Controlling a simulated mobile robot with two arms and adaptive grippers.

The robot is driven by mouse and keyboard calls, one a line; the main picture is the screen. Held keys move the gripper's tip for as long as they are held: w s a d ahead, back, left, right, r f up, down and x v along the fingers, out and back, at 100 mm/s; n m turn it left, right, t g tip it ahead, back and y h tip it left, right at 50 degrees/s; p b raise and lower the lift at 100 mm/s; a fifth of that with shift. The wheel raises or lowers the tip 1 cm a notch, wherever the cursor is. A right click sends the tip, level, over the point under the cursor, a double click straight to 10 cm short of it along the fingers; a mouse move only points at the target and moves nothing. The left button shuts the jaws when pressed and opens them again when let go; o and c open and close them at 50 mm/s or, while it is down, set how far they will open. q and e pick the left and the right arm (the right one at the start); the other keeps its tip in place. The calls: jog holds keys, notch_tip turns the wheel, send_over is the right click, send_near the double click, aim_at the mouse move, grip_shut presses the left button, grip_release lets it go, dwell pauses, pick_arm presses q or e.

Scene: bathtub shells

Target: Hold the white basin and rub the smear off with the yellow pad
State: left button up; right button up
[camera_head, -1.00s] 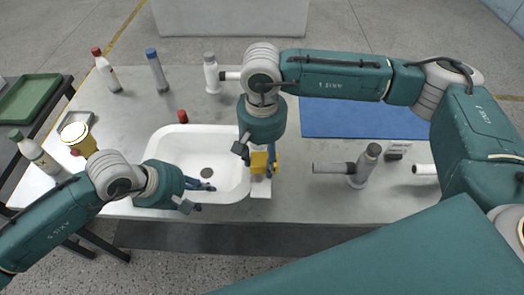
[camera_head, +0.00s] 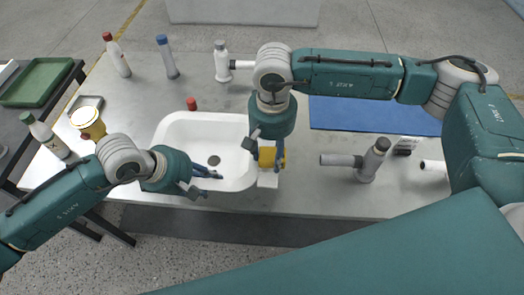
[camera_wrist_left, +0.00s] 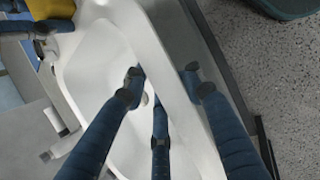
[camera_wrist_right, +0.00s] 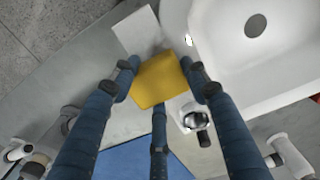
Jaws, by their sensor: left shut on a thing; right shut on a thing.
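The white basin (camera_head: 240,130) sits on the grey table, its drain facing up. My left gripper (camera_head: 206,182) is shut on the basin's near wall; in the left wrist view (camera_wrist_left: 163,78) its fingers lie on both sides of that wall. My right gripper (camera_wrist_right: 165,75) is shut on the yellow pad (camera_wrist_right: 158,82), which also shows in the head view (camera_head: 268,157), just outside the basin's right rim. I cannot make out a smear on the visible parts of the basin. The fingers hide part of its near side.
A white block (camera_head: 268,180) lies just in front of the pad.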

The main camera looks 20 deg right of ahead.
aim_at(257, 169)
jog(key=shift+s+a, duration=0.25)
jog(key=shift+s, duration=0.3)
jog(key=shift+a, duration=0.3)
jog(key=a, duration=0.1)
jog(key=w+a, duration=0.1)
jog(key=a, duration=0.1)
jog(key=shift+s+d, duration=0.3)
jog(key=shift+d, duration=0.6)
jog(key=shift+s+d, duration=0.3)
jog(key=shift+d, duration=0.55)
jog(key=shift+s+a, duration=0.3)
jog(key=shift+s, duration=0.4)
jog(key=shift+w+a, duration=0.3)
jog(key=shift+a, duration=0.45)
jog(key=shift+w+a, duration=0.25)
jog(key=shift+a, duration=0.45)
jog(key=shift+s+d, duration=0.3)
jog(key=shift+d, duration=0.5)
jog(key=shift+s+d, duration=0.3)
jog(key=shift+d, duration=0.45)
jog(key=shift+w+a+r, duration=0.1)
jog(key=shift+r, duration=0.75)
pick_arm(q)
jog(key=shift+f, duration=0.1)
pick_arm(e)
notch_tip(257, 169, up, 6)
jog(key=shift+r, duration=0.2)
